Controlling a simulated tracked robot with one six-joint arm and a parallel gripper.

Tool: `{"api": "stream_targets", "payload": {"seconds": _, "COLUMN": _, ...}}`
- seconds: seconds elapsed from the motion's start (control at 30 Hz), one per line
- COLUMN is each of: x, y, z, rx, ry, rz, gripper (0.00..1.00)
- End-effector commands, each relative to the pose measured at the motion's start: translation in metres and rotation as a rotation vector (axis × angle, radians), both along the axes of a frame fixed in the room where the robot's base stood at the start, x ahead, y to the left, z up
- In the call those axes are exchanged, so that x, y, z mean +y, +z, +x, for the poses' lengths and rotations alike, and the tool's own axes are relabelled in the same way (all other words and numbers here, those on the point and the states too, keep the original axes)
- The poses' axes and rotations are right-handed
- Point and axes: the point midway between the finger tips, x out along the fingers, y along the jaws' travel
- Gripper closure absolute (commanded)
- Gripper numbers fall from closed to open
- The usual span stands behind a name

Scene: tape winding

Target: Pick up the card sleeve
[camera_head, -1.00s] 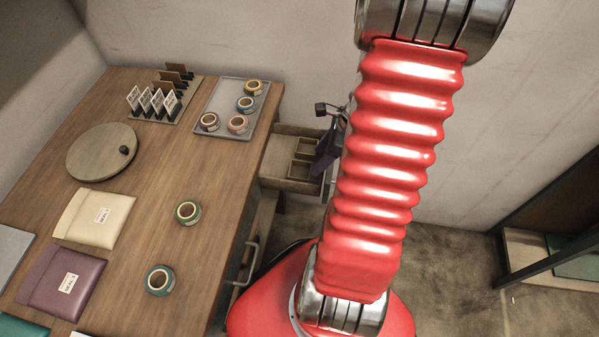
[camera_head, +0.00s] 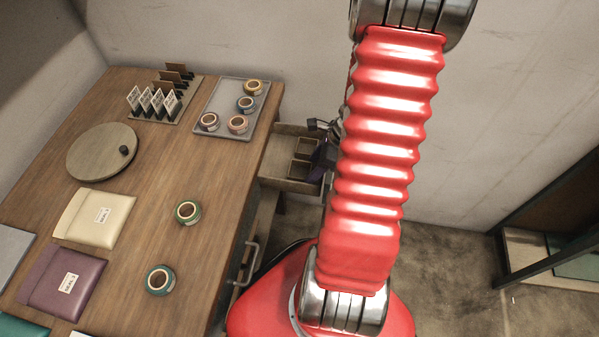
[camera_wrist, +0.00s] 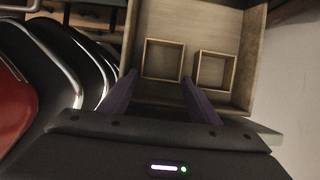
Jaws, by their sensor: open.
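My gripper (camera_wrist: 158,77) is open, with its two purple fingers apart and nothing between them. In the head view my gripper (camera_head: 320,152) is partly hidden behind my red arm, by the right end of an open drawer (camera_head: 287,184). In the wrist view the fingers point over the drawer (camera_wrist: 212,22), which holds two small square wooden boxes that look empty. I cannot tell for sure which thing is the card sleeve. Flat labelled pouches, one cream (camera_head: 88,228) and one purple (camera_head: 50,298), lie on the table. No card sleeve is clearly visible in the drawer.
The wooden table (camera_head: 160,205) holds a round board (camera_head: 85,155), a rack of upright cards (camera_head: 185,108) and a grey tray (camera_head: 215,92) of tape rolls. Two tape rolls, one green (camera_head: 187,203) and one teal (camera_head: 159,271), lie near its right side.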

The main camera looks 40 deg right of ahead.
Motion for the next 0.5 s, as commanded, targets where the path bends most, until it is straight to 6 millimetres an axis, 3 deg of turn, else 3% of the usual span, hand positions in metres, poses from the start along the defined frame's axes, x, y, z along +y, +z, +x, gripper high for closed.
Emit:
{"api": "stream_targets", "payload": {"seconds": 0.2, "x": 0.004, "y": -0.016, "z": 0.005, "rx": 0.001, "ry": 0.0, "rz": 0.001, "gripper": 0.44}}
{"api": "stream_targets", "payload": {"seconds": 0.5, "x": 0.004, "y": -0.016, "z": 0.005, "rx": 0.001, "ry": 0.001, "rz": -0.001, "gripper": 0.44}}
